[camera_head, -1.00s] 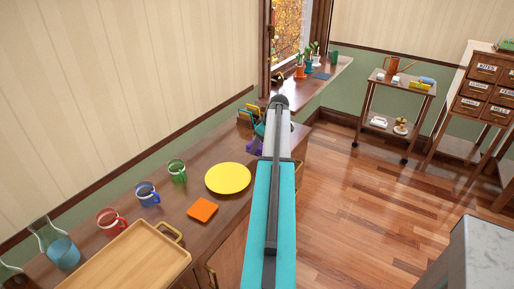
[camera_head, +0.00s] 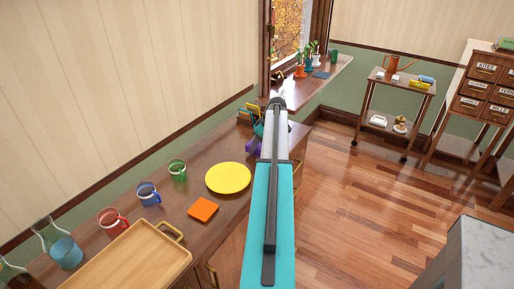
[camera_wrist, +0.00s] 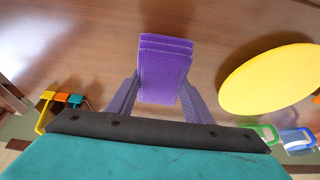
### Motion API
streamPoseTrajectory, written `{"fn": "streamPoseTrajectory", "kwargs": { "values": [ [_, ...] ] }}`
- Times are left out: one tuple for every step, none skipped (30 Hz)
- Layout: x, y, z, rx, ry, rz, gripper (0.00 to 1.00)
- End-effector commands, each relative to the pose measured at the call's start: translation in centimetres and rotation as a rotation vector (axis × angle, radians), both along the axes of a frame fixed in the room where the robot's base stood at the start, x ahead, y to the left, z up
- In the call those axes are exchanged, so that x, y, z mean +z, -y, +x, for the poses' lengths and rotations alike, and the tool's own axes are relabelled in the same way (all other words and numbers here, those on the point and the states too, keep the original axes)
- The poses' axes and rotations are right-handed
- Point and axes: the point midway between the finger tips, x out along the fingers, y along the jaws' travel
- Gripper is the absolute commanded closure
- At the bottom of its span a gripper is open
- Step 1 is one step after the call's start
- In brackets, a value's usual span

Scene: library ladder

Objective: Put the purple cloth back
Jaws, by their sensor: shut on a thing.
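The purple cloth (camera_wrist: 165,68) is a folded, ribbed purple piece in the wrist view, between the two purple-grey fingers of my gripper (camera_wrist: 160,95). My gripper is shut on it, over the wooden counter top. In the head view my own arm mostly hides the gripper, and only a bit of purple shows left of the arm. A yellow holder (camera_wrist: 43,112) with an orange cloth (camera_wrist: 61,97) and a teal cloth (camera_wrist: 76,100) stands to the left in the wrist view. In the head view the holder (camera_head: 246,113) is at the counter's far end, partly hidden.
On the wooden counter (camera_head: 150,185) are a yellow plate (camera_head: 228,178), an orange square (camera_head: 203,209), green (camera_head: 178,170), blue (camera_head: 148,193) and red (camera_head: 112,221) mugs, a glass carafe (camera_head: 58,245) and a wooden tray (camera_head: 130,262). A wall runs along the left.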

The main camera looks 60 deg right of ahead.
Motion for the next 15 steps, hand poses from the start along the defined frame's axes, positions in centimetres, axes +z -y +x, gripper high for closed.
{"fn": "streamPoseTrajectory", "kwargs": {
  "values": [
    [-0.3, 0.0, 0.0, 0.000, 0.000, 0.002, 0.72],
    [-0.6, 0.0, 0.0, 0.000, -0.001, 0.002, 0.72],
    [-1.0, 0.0, 0.0, 0.000, 0.000, 0.002, 0.72],
    [-1.2, 0.0, 0.0, -0.001, 0.000, 0.001, 0.72],
    [-1.3, 0.0, 0.0, 0.000, 0.000, 0.001, 0.72],
    [-1.5, 0.0, 0.0, 0.000, 0.000, 0.000, 0.72],
    [-1.5, 0.0, 0.0, 0.000, 0.001, 0.000, 0.72],
    [-1.6, 0.0, 0.0, 0.000, 0.001, 0.000, 0.72],
    [-1.6, 0.0, 0.0, 0.000, 0.001, 0.000, 0.72],
    [-1.6, 0.0, 0.0, 0.000, 0.001, 0.000, 0.72],
    [-1.6, 0.0, 0.0, 0.000, 0.001, 0.000, 0.72],
    [-1.6, 0.0, 0.0, 0.001, 0.001, 0.000, 0.72],
    [-1.6, 0.0, 0.0, 0.001, 0.001, 0.000, 0.72],
    [-1.6, 0.0, 0.0, 0.001, 0.001, 0.000, 0.72],
    [-1.6, 0.0, 0.0, 0.001, 0.001, 0.000, 0.72]
  ]
}}
